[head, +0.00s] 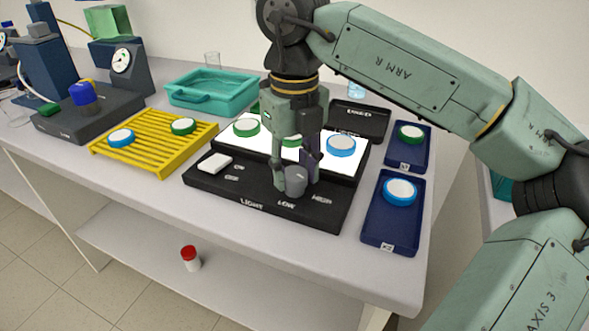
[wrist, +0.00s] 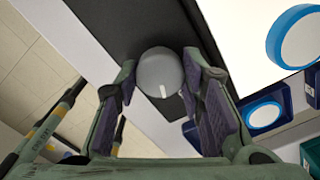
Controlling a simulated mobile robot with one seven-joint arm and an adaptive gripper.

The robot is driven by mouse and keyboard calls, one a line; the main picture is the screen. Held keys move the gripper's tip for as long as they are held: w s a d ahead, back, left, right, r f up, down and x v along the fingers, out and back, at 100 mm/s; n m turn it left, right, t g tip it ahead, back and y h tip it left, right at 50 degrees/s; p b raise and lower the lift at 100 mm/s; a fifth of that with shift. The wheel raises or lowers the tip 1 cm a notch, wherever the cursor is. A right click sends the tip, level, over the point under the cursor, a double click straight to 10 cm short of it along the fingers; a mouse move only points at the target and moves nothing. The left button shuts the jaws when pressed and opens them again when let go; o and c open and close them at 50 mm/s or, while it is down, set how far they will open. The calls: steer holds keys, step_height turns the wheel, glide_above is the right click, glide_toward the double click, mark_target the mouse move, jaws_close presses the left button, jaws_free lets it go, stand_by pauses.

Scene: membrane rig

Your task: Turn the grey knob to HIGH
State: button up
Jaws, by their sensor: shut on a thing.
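The grey knob (head: 296,181) stands on the front strip of a black light-box base (head: 230,195). White lettering there reads LIGHT, LOW (head: 287,203) and HIGH (head: 322,198), with LOW and HIGH in front of the knob. My gripper (head: 295,178) reaches down from above, with a finger on either side of the knob, shut on it. In the wrist view the round knob (wrist: 160,68) sits between the two fingers, and its white pointer mark points toward the bottom of the picture. The lettering does not show there, so I cannot tell which word the mark faces.
Green- and blue-rimmed discs stand on the lit panel (head: 352,167) behind the knob. Blue trays (head: 380,238) with discs stand right; a yellow rack (head: 150,158) and teal tub (head: 190,102) stand left.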

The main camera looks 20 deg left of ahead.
mark_target(294, 173)
steer(key=shift+n, duration=2)
steer(key=o, duration=1.1)
steer(key=shift+o, duration=0.2)
step_height(294, 173, up, 12)
steer(key=shift+s, duration=0.1)
